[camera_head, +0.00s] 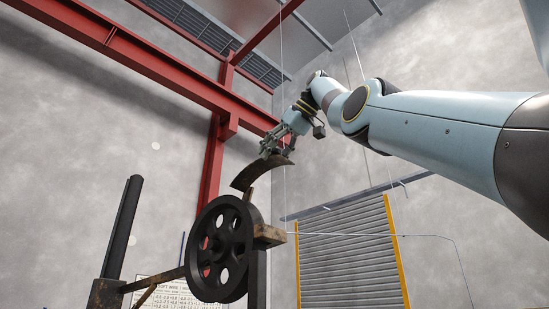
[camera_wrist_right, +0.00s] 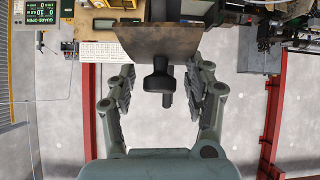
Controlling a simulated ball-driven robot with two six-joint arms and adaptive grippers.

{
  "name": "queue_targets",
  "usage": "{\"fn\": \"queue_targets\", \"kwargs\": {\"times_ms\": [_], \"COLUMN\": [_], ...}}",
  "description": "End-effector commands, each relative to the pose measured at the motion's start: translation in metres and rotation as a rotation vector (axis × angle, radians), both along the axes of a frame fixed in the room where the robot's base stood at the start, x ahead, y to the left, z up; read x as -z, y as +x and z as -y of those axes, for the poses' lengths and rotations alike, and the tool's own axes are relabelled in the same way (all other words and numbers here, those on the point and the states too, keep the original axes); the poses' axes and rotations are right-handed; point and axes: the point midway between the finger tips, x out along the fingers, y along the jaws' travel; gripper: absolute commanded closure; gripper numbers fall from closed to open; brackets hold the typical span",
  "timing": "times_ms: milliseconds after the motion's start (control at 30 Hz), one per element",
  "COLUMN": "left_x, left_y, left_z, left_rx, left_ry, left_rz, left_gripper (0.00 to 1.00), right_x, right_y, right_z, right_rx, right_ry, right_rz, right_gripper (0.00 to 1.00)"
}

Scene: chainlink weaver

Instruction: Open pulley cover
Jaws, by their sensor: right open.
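The pulley cover (camera_head: 250,178) is a dark, curved, rusty plate raised above the black spoked pulley wheel (camera_head: 222,250) in the head view. My right gripper (camera_head: 268,152) is at the cover's upper end. In the right wrist view the cover (camera_wrist_right: 150,40) is a brown plate at the top middle, with a black knob (camera_wrist_right: 158,82) on it. The knob stands between the two open fingers of my right gripper (camera_wrist_right: 160,88), with a gap visible on each side. The left gripper is not in view.
A dark upright post (camera_head: 122,228) stands left of the wheel. A grey shutter (camera_head: 345,262) with yellow edges is behind on the right. Red beams (camera_head: 130,50) run overhead. A display reading GUARD OPEN (camera_wrist_right: 38,20) shows in the right wrist view, left of the cover.

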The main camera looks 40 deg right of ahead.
Motion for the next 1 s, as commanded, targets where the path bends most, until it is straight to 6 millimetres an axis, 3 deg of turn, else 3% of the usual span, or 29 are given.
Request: {"fn": "queue_targets", "kwargs": {"times_ms": [233, 633, 1000], "left_x": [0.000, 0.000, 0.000], "left_y": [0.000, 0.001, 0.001], "left_z": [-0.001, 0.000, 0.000], "left_rx": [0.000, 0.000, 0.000], "left_ry": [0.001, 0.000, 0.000], "left_rz": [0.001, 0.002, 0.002], "left_gripper": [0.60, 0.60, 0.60], "right_x": [-0.005, -0.041, -0.043], "right_y": [-0.007, -0.056, -0.060], "right_z": [0.001, 0.006, 0.007], "right_rx": [0.000, 0.000, 0.000], "right_ry": [0.001, 0.001, 0.000], "right_rz": [-0.001, 0.000, -0.001], "right_gripper": [0.48, 0.48, 0.48]}}
